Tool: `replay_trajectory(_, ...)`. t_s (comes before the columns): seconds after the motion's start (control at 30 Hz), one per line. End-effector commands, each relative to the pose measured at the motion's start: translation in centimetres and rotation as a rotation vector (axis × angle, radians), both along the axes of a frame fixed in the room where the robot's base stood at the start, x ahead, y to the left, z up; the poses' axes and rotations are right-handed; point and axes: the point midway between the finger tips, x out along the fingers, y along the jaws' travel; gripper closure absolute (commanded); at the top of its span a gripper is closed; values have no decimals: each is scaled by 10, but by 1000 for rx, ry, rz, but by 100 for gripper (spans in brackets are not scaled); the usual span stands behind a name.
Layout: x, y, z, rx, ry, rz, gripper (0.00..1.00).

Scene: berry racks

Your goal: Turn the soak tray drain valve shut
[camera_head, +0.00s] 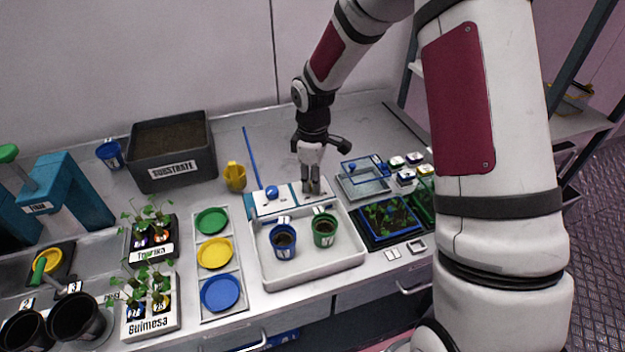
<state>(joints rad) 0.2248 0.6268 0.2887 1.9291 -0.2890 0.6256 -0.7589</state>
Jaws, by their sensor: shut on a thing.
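The soak tray (318,279) is a white, shallow tray on the bench, holding a blue pot (284,243) and a green pot (324,231). Along its back edge runs a white panel (262,208) with a round blue knob (271,192) on its left part. My gripper (312,190) points down at the right part of this panel, to the right of the blue knob. Its fingers are shut on a small part there, which I take to be the drain valve handle. The fingers hide most of it, so its angle cannot be told.
A clear blue-edged box (361,180) and small jars stand close right of my gripper. A seedling tray (390,217) is right of the soak tray. Colored dishes (215,253) are left.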

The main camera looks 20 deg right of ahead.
Motion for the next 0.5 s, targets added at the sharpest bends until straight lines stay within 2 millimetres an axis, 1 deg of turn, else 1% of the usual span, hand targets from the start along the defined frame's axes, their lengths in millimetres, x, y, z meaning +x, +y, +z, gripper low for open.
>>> replay_trajectory(0.23,1,0,1,-1,-3,-145,100)
replay_trajectory(0.5,1,0,1,0,-2,-223,100)
